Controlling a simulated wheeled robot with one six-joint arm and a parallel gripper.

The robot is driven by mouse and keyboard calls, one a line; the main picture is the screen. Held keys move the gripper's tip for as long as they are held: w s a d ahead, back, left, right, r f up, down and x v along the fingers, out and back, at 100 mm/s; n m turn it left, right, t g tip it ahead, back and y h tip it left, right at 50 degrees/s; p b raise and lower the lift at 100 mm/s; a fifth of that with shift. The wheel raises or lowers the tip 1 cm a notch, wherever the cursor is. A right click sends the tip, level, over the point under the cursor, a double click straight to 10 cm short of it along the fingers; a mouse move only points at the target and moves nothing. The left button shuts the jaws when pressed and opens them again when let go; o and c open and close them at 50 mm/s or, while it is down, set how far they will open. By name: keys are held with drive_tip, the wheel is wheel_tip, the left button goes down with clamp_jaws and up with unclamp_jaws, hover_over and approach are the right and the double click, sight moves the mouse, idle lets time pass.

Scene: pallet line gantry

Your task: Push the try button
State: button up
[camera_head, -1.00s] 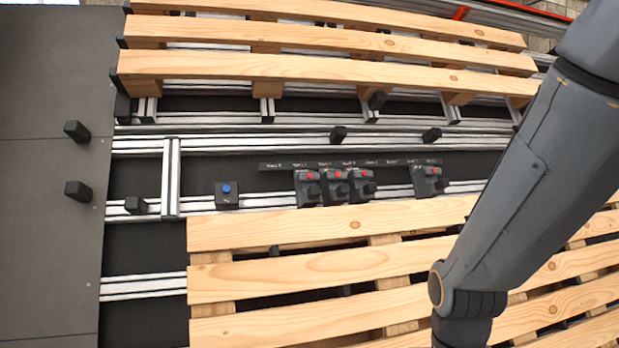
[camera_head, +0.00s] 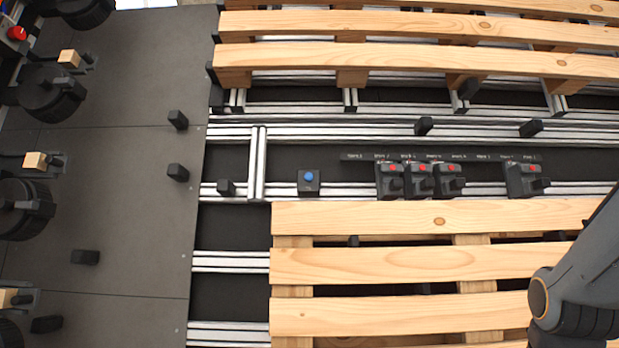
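A blue round button (camera_head: 309,177) on a small dark box (camera_head: 308,189) is mounted on the aluminium rail, left of the middle. I cannot tell from any label whether it is the try button. Several black modules with red tops sit further right on the same rail, such as one (camera_head: 390,182) in a group of three and another (camera_head: 524,180) apart. A dark label strip with small, unreadable text (camera_head: 440,157) runs behind them. My arm shows at the lower right, above the near pallet, apart from the button. My gripper is out of view.
A wooden pallet (camera_head: 400,262) lies in front of the rail, and another (camera_head: 420,57) lies behind it. A dark panel (camera_head: 120,200) with black pegs is at the left. Black round units with wooden blocks (camera_head: 35,160) and a red knob (camera_head: 17,33) stand at the far left.

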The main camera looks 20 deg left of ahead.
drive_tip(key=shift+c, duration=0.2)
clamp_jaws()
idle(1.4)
